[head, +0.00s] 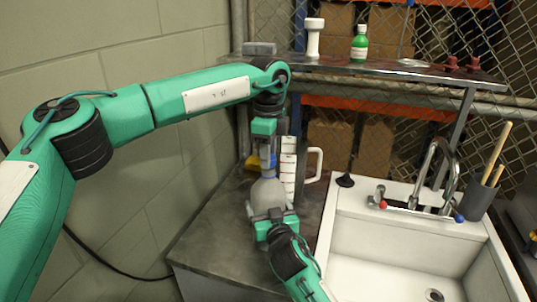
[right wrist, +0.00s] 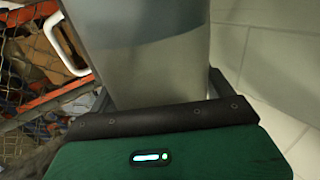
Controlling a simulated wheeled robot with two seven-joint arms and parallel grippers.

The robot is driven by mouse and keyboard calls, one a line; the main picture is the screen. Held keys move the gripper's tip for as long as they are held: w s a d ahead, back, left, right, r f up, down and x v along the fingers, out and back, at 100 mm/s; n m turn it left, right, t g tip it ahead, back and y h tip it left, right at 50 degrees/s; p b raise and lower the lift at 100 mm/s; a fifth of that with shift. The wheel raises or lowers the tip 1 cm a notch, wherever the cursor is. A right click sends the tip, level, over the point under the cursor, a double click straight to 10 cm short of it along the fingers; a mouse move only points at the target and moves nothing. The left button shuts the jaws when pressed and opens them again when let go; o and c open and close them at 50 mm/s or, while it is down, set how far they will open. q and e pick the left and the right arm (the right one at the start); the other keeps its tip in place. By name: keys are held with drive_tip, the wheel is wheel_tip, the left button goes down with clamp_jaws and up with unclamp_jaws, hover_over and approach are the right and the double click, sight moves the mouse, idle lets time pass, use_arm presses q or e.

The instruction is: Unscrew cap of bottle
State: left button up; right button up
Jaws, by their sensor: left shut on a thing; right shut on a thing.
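The bottle (head: 267,193) is pale grey and stands upright on the dark counter left of the sink. My left gripper (head: 267,160) comes down from above and is shut at the bottle's top; the cap is hidden between its fingers. My right gripper (head: 269,214) is shut around the lower body of the bottle from the front. In the right wrist view the bottle's grey side (right wrist: 150,50) fills the space between the fingers of my right gripper (right wrist: 160,95).
A white measuring jug (head: 288,172) with a handle stands close behind the bottle to the right. A white sink (head: 370,250) with a faucet (head: 437,165) lies right. A metal shelf (head: 390,70) above holds a green bottle (head: 360,43) and a white item (head: 314,38). A block wall is left.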

use_arm(q)
drive_tip(key=shift+r, duration=2)
use_arm(e)
drive_tip(key=o, duration=1.8)
drive_tip(key=shift+c, duration=0.2)
